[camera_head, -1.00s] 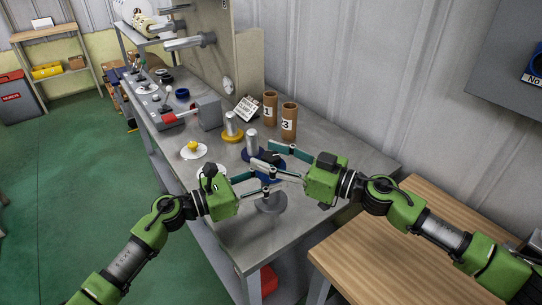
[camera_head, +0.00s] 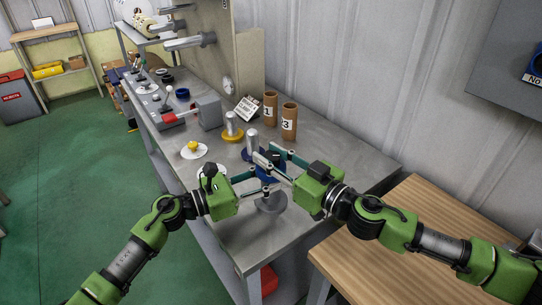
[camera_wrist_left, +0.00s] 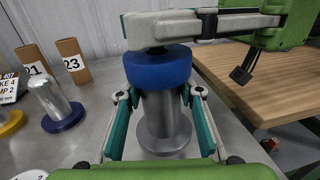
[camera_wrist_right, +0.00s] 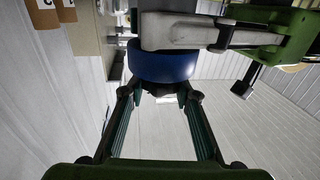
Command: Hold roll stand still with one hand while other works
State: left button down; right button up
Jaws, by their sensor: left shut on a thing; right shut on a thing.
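The grey roll stand (camera_head: 271,203) stands upright on the near part of the metal bench; its post (camera_wrist_left: 165,112) shows in the left wrist view. A blue roll (camera_wrist_left: 158,67) sits on top of it, with a dark knob (camera_head: 275,157) above the roll. My left gripper (camera_head: 267,188) is shut on the post just below the roll. My right gripper (camera_head: 268,155) is at the top of the roll, shut on the dark knob, which also shows between its fingers in the right wrist view (camera_wrist_right: 165,90). The right fingers partly hide the knob and roll.
Behind stand a post with a purple base (camera_head: 252,142), a post with a yellow base (camera_head: 231,127) and cardboard tubes (camera_head: 289,122). A white disc with a yellow piece (camera_head: 194,150) lies at the left. A wooden table (camera_head: 400,250) is at the right.

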jog(key=shift+a+r+m+t+h, duration=0.15)
jog(key=shift+r+m+t+h, duration=0.05)
jog(key=shift+m+t+h, duration=0.7)
jog(key=shift+h, duration=0.2)
jog(key=o, duration=1.2)
jog(key=shift+f, duration=0.1)
jog(key=shift+c, duration=0.2)
jog(key=shift+s+d+f, duration=0.1)
jog(key=shift+d, duration=0.15)
jog(key=v, duration=1.1)
jog(key=shift+s+d, duration=0.2)
jog(key=shift+s, duration=0.1)
jog(key=shift+c, duration=0.2)
